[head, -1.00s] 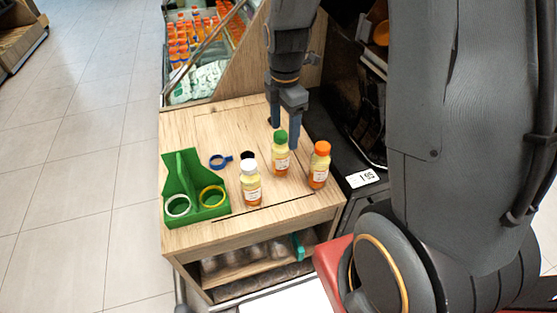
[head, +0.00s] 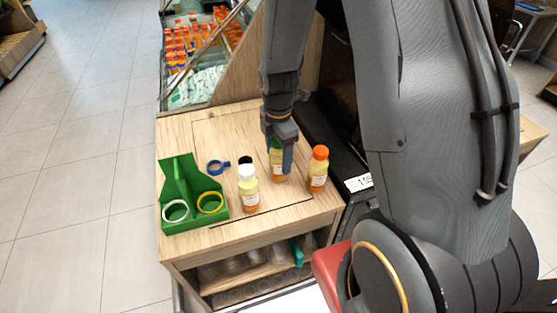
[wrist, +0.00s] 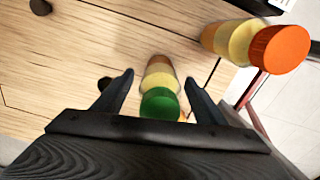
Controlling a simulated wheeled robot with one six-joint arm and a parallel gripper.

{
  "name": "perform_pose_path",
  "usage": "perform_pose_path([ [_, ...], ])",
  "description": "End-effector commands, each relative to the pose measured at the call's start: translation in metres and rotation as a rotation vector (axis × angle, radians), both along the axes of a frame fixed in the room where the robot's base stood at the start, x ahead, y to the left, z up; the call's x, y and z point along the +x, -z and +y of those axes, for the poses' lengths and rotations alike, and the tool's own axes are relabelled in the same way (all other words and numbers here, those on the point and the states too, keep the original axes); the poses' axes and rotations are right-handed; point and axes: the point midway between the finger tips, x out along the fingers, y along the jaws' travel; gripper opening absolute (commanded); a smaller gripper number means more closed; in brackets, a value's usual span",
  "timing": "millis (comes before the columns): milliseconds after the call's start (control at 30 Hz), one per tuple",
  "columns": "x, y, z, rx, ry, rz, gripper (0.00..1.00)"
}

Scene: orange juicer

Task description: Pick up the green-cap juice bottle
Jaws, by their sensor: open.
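The green-cap juice bottle (wrist: 160,103) stands on the wooden counter, between the two fingers of my gripper (wrist: 158,88) in the wrist view. My gripper is open, with a gap on each side of the bottle. In the head view my gripper (head: 279,158) is lowered around the bottle (head: 277,174), and its fingers hide part of the cap and body. Whether a finger touches the bottle cannot be told in the head view.
An orange-cap bottle (head: 318,168) stands close on the right, a white-cap bottle (head: 248,188) on the left.

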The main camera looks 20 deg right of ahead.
Motion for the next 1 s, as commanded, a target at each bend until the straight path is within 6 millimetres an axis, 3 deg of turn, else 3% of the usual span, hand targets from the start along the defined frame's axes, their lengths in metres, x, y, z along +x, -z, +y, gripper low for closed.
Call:
perform_pose_path([
  [367, 0.0001, 0.0075, -0.0002, 0.000, 0.000, -0.001, 0.63],
  [667, 0.0000, 0.0074, -0.0001, 0.000, 0.000, 0.000, 0.13],
  [1000, 0.0004, 0.0042, -0.0001, 0.000, 0.000, -0.001, 0.12],
])
